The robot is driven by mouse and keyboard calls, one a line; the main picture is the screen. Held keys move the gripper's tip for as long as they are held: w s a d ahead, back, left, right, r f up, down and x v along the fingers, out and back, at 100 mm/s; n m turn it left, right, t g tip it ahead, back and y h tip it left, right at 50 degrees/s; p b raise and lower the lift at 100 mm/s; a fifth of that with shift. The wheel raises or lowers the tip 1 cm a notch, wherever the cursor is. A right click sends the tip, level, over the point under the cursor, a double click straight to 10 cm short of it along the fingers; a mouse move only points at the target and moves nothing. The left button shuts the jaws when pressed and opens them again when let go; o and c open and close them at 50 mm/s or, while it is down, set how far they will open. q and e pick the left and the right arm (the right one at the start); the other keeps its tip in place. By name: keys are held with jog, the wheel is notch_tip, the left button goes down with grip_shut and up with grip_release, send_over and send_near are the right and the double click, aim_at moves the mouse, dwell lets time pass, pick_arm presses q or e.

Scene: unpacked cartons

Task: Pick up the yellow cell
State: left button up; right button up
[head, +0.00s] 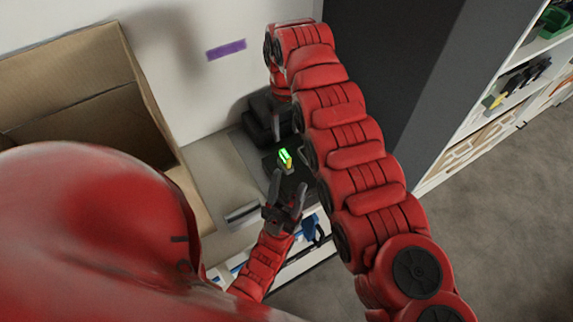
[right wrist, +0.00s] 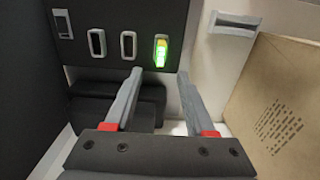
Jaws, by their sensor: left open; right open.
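The yellow cell (head: 288,163) has a glowing green part and sits in a slot of a black slotted unit (right wrist: 110,18). In the right wrist view the cell (right wrist: 161,56) stands in the rightmost visible slot. My right gripper (right wrist: 160,74) is open, its two fingertips on either side just short of the cell, with nothing between them. My left gripper (head: 284,192) is open and empty, just below the cell in the head view.
An open cardboard box (head: 80,80) stands at the left; it also shows in the right wrist view (right wrist: 280,95). A dark panel (head: 390,75) and shelves (head: 495,110) stand right. A purple strip (head: 226,50) marks the wall.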

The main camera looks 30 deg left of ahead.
send_over(285, 154)
notch_tip(285, 154, down, 5)
jog(key=shift+w+d+f, duration=0.1)
jog(key=shift+w+d, duration=0.05)
jog(key=shift+f, duration=0.55)
jog(key=f+b, duration=0.1)
jog(key=f, duration=0.1)
jog(key=f+b, duration=0.2)
jog(key=shift+a+f, duration=0.2)
jog(key=shift+f, duration=0.15)
jog(key=shift+r, duration=0.1)
jog(key=shift+c, duration=0.4)
grip_shut()
